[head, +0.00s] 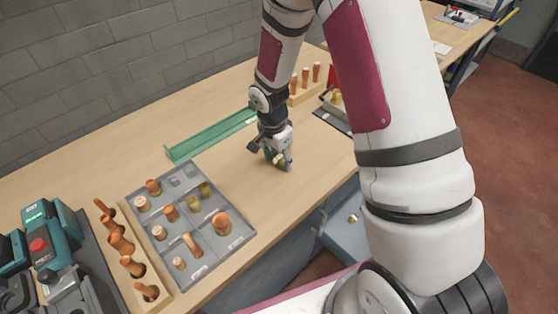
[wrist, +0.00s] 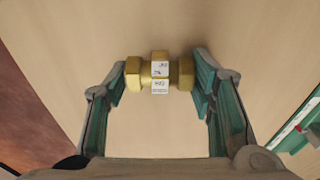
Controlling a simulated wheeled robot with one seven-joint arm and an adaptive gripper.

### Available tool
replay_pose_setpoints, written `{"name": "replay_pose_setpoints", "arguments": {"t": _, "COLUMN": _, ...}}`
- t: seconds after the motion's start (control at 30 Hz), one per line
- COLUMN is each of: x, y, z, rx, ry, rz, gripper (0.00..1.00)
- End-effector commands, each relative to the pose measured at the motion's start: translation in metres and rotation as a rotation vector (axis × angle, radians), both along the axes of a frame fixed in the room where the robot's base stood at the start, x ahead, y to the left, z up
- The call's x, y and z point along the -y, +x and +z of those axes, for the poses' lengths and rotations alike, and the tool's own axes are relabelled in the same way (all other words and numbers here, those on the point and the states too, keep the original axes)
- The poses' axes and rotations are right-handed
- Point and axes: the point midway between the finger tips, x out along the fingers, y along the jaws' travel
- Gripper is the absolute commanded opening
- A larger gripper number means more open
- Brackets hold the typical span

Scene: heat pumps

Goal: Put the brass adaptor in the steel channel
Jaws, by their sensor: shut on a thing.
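My gripper (head: 277,158) is shut on the brass adaptor (head: 279,160), above the middle of the bench. In the wrist view the brass adaptor (wrist: 160,72) lies crosswise between the two fingertips and carries white printed labels. Bare wood shows behind it; I cannot tell whether it touches the bench. A long channel (head: 205,140), green in the picture, lies at the back of the bench, to the left of and behind my gripper. Part of it also shows at the right edge of the wrist view (wrist: 301,124). My arm hides its right end.
A grey compartment tray (head: 222,254) with copper and brass fittings lies at front left. Beside it stand a wooden rack (head: 159,302) of copper fittings and a teal tool (head: 62,236). Another wooden rack (head: 307,93) stands behind my arm.

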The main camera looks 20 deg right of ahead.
Motion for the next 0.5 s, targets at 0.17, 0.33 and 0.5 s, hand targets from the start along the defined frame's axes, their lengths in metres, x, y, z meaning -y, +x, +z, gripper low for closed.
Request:
{"name": "replay_pose_setpoints", "arguments": {"t": 0.17, "x": 0.0, "y": 0.0, "z": 0.0, "rx": 0.0, "ry": 0.0, "rz": 0.0, "gripper": 0.08}}
{"name": "replay_pose_setpoints", "arguments": {"t": 0.33, "x": 0.0, "y": 0.001, "z": 0.003, "rx": 0.002, "ry": 0.0, "rz": 0.0, "gripper": 0.08}}
{"name": "replay_pose_setpoints", "arguments": {"t": 0.5, "x": 0.0, "y": 0.001, "z": 0.014, "rx": 0.002, "ry": 0.0, "rz": 0.0, "gripper": 0.08}}
